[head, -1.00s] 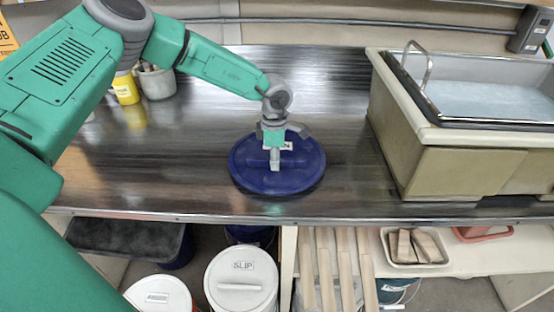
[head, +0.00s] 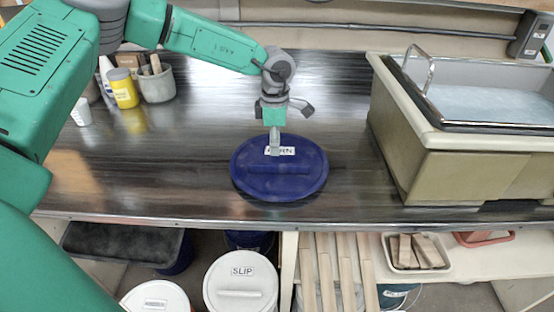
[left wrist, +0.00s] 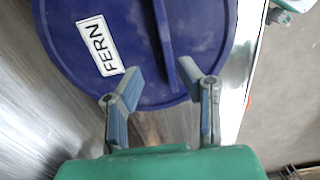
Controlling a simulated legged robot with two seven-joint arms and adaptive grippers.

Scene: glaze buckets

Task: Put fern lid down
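The fern lid (head: 262,182) is a round blue lid with a raised bar handle and a white label. It lies flat on the dark metal counter near its front edge. In the left wrist view the lid (left wrist: 200,30) shows its FERN label and its handle in front of the fingers. My left gripper (head: 284,122) is above the far side of the lid. In the left wrist view the left gripper (left wrist: 165,85) has its fingers spread apart with nothing between them, and the handle is free. My right gripper is not in view.
A beige sink (head: 450,160) stands at the right. A yellow jar (head: 123,88) and a grey pot of tools (head: 157,84) stand at the back left. A white SLIP bucket (head: 241,284) and a tray of wooden blocks (head: 418,252) are below the counter (head: 150,180).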

